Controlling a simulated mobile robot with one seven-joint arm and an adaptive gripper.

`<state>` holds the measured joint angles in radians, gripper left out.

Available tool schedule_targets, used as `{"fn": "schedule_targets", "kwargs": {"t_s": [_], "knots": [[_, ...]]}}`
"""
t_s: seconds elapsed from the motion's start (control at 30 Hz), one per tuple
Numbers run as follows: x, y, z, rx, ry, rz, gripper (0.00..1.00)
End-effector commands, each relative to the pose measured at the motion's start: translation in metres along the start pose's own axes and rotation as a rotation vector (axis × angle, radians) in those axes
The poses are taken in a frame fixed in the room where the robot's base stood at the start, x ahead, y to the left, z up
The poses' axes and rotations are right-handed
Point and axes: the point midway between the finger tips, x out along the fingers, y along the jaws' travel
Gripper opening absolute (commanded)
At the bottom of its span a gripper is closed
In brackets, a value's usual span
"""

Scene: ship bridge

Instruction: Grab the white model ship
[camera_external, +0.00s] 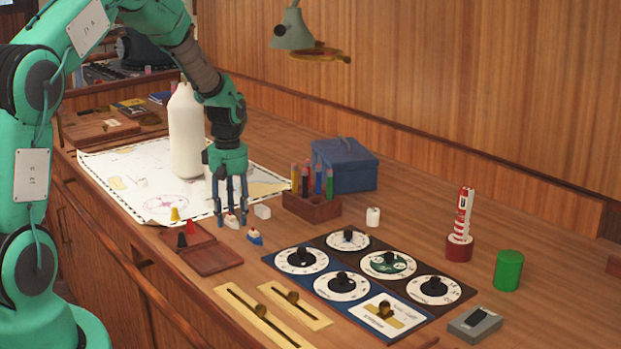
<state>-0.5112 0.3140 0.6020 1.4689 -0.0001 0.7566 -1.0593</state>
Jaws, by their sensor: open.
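A small white model ship with a touch of red (232,221) sits on the wooden counter near the front edge of the chart. My gripper (231,219) points straight down over it, with its fingers apart. The fingertips are low, and the ship shows between them in this view. I cannot tell whether the fingers touch it. A second small model ship, blue with white and red (255,238), sits just to the right and nearer the camera.
A white block (262,212) lies close to the right. A white bottle (186,135) stands behind on the chart (110,160). A marker rack (311,207), a blue box (345,167) and a dial panel (370,275) are further right. An open wooden case (210,258) lies in front.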

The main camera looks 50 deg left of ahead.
Motion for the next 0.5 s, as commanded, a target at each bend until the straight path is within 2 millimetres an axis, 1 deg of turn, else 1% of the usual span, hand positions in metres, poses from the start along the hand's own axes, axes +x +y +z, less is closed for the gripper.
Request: {"fn": "schedule_targets", "kwargs": {"t_s": [0.07, 0.1, 0.17, 0.2, 0.23, 0.27, 0.5], "knots": [[-0.0001, 0.0000, 0.0000, 0.000, 0.000, 0.000, 0.41], [-0.0001, 0.0000, 0.0000, 0.000, 0.000, 0.000, 0.37], [-0.0001, 0.0000, 0.0000, 0.000, 0.000, 0.000, 0.26], [-0.0001, 0.0000, 0.0000, 0.000, 0.000, 0.000, 0.17], [-0.0001, 0.0000, 0.0000, 0.000, 0.000, 0.000, 0.12], [-0.0001, 0.0000, 0.0000, 0.000, 0.000, 0.000, 0.09], [-0.0001, 0.0000, 0.0000, 0.000, 0.000, 0.000, 0.09]]}}
